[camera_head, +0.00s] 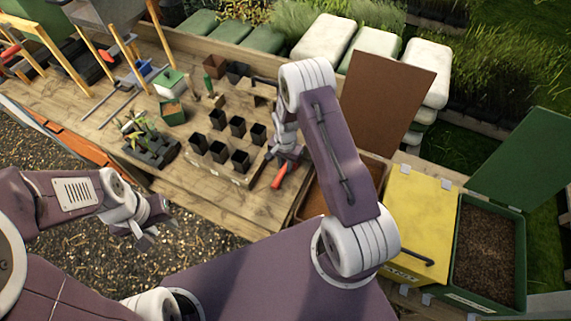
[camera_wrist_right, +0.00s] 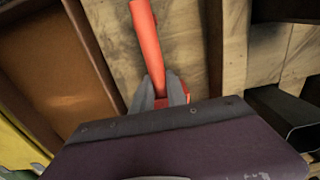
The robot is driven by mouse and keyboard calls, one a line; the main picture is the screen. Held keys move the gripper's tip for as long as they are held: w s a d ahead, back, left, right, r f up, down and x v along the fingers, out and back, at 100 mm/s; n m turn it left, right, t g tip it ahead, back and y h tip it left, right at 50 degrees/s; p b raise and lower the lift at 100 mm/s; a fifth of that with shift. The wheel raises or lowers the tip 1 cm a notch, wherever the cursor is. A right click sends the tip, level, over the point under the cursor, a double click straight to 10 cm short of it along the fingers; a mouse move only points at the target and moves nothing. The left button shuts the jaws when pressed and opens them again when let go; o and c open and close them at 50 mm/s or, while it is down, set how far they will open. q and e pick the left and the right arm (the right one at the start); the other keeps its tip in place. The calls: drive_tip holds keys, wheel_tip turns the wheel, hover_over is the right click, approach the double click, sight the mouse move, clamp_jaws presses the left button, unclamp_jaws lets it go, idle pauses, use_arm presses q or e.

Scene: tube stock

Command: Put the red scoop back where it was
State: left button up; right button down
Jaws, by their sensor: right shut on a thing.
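The red scoop (camera_head: 279,175) shows in the head view at the right end of the wooden table, beside the block of black pots. In the right wrist view its red handle (camera_wrist_right: 146,40) points up the picture. My right gripper (camera_head: 287,155) is shut on the scoop; its grey fingertips (camera_wrist_right: 160,93) close around the red part. My own wrist hides the rest of the scoop. I cannot tell whether the scoop touches the table. My left gripper (camera_head: 148,232) is empty, low at the left over the wood-chip ground, with its fingers apart.
Several black pots (camera_head: 219,151) stand left of the right gripper. An open brown-lidded box (camera_head: 312,203), a closed yellow-lidded box (camera_head: 420,215) and an open green box of soil (camera_head: 487,255) stand to the right. A black plant tray (camera_head: 150,152) sits left. Bare table (camera_head: 185,190) lies in front.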

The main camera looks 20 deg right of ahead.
drive_tip(key=c, duration=1.5)
unclamp_jaws()
drive_tip(key=shift+o, duration=0.9)
drive_tip(key=shift+f, duration=0.1)
